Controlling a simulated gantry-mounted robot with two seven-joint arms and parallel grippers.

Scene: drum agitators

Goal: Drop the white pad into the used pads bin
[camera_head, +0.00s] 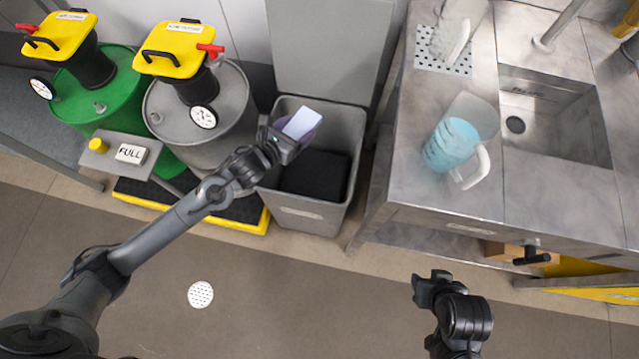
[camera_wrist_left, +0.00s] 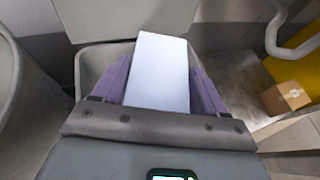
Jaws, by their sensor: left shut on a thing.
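The white pad (camera_head: 301,123) is a flat, pale rectangle. My left gripper (camera_head: 293,132) is shut on it and holds it over the open grey bin (camera_head: 309,216). In the left wrist view the pad (camera_wrist_left: 160,65) sits between the two purple fingers, with the bin's rim (camera_wrist_left: 84,66) behind. The bin's lid (camera_head: 328,50) stands up at the back and its inside looks dark. A label on its front is too small to read. My right gripper (camera_head: 430,288) is over the floor at lower right, apart from everything; its jaw opening is unclear.
Green (camera_head: 95,95) and grey (camera_head: 225,100) drums with yellow tops stand left of the bin. A steel bench (camera_head: 420,190) with a blue-filled jug (camera_head: 455,142) and a sink (camera_head: 550,125) stands right. A round floor drain (camera_head: 201,294) lies in clear floor.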

